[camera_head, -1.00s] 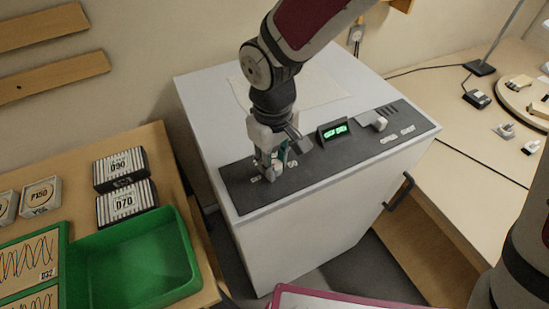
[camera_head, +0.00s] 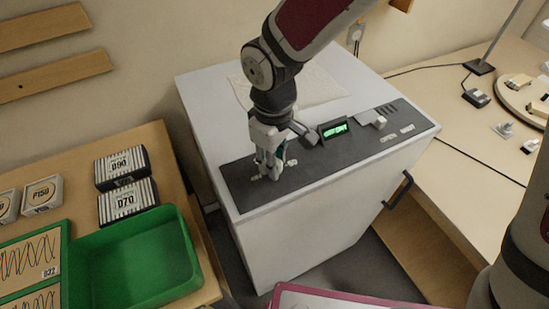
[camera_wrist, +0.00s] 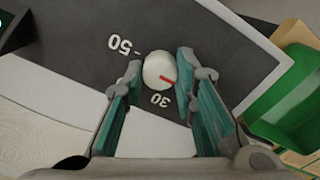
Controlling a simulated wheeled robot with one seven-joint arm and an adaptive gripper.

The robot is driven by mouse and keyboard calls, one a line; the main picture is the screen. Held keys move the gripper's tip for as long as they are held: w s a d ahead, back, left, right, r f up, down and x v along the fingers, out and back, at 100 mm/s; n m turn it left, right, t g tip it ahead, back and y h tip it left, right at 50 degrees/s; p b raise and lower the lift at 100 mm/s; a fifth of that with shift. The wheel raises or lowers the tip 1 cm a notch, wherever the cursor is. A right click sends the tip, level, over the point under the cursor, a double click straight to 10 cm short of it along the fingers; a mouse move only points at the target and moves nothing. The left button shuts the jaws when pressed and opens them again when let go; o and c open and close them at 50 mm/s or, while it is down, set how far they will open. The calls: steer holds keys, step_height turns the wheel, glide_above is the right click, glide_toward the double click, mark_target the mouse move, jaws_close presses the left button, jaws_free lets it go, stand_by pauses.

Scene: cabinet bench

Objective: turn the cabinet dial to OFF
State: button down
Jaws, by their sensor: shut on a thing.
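The cabinet dial (camera_wrist: 154,71) is a round white knob with a red pointer line, on the dark panel (camera_wrist: 90,62). In the wrist view it sits between my two fingertips, and its red line points to the lower right, close to the printed 30. A printed 50 lies to the upper left; I see no OFF mark by the dial. My gripper (camera_head: 269,170) is shut on the dial at the left part of the panel, pointing down. In the head view my fingers hide the dial. A green-lit display (camera_head: 335,130) stands mid-panel, its text hard to read.
A white switch block (camera_head: 377,121) sits at the panel's right. A cloth (camera_head: 315,86) lies on the white cabinet top (camera_head: 212,88). A green tray (camera_head: 135,262) and striped boxes (camera_head: 127,200) stand on the left table. A black door handle (camera_head: 399,190) sticks out in front.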

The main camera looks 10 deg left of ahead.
steer(key=c, duration=1.3)
jaws_free()
steer(key=shift+r, duration=0.1)
step_height(320, 180, up, 12)
steer(key=shift+s+a, duration=0.1)
steer(key=s+d+r+m+t, duration=0.1)
steer(key=d+r+m, duration=0.2)
steer(key=d, duration=0.4)
steer(key=d+r+m+t, duration=0.1)
steer(key=d+r+m, duration=0.25)
steer(key=d, duration=0.35)
steer(key=s+d+r+m+t, duration=0.3)
steer(key=s+d+m, duration=0.3)
steer(key=s+d, duration=0.3)
steer(key=d, duration=0.3)
steer(key=shift+d, duration=0.25)
